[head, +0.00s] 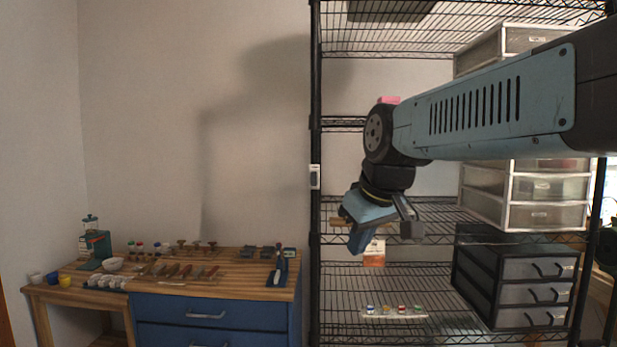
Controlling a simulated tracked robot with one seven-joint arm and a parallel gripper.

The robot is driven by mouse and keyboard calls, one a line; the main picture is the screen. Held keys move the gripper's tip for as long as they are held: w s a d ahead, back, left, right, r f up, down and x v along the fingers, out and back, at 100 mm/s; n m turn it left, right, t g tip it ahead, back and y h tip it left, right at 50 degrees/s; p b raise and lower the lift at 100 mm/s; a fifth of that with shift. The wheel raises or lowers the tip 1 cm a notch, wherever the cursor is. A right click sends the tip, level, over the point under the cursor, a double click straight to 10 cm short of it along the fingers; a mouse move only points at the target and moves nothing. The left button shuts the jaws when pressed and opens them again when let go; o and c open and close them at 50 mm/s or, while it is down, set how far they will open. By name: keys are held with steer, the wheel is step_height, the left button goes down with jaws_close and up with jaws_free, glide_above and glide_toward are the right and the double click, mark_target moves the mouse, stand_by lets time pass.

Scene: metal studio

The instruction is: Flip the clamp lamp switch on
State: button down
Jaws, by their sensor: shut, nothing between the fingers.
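A small white switch-like box (315,176) with a grey centre sits on the black front post of the wire shelf. I cannot tell whether it is the lamp's switch or which way it is set. No clamp lamp can be made out for certain. My gripper (360,243) hangs below my arm, in front of the middle shelf, to the right of and lower than the white box. It is shut and empty, and clearly apart from the box in the picture. The fingertips are small and hard to make out.
The wire shelf holds clear drawer units (547,188) and a black drawer unit (520,280) at right. Small items on a white strip (395,316) lie low on it. A wooden-topped bench (225,290) with tools stands left. The wall above the bench is bare.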

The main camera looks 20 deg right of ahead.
mark_target(318, 176)
steer(key=w+d+r+n+y, duration=0.1)
steer(key=w+r+n, duration=0.4)
steer(key=w+r, duration=0.3)
steer(key=w+d+r+n, duration=0.1)
steer(key=w+r+n, duration=0.4)
steer(key=w+r, duration=0.3)
steer(key=w, duration=0.4)
steer(key=shift+w+r+t+y, duration=0.25)
steer(key=shift+w+t+y, duration=0.05)
steer(key=shift+w+y, duration=0.1)
steer(key=shift+d+f, duration=0.1)
steer(key=x, duration=0.3)
steer(key=w+x, duration=0.1)
steer(key=x, duration=0.3)
steer(key=d+x, duration=0.1)
steer(key=x, duration=0.3)
steer(key=shift+w+r, duration=0.25)
steer(key=shift+w+d+f, duration=0.1)
steer(key=shift+w+d, duration=0.1)
steer(key=shift+w, duration=0.6)
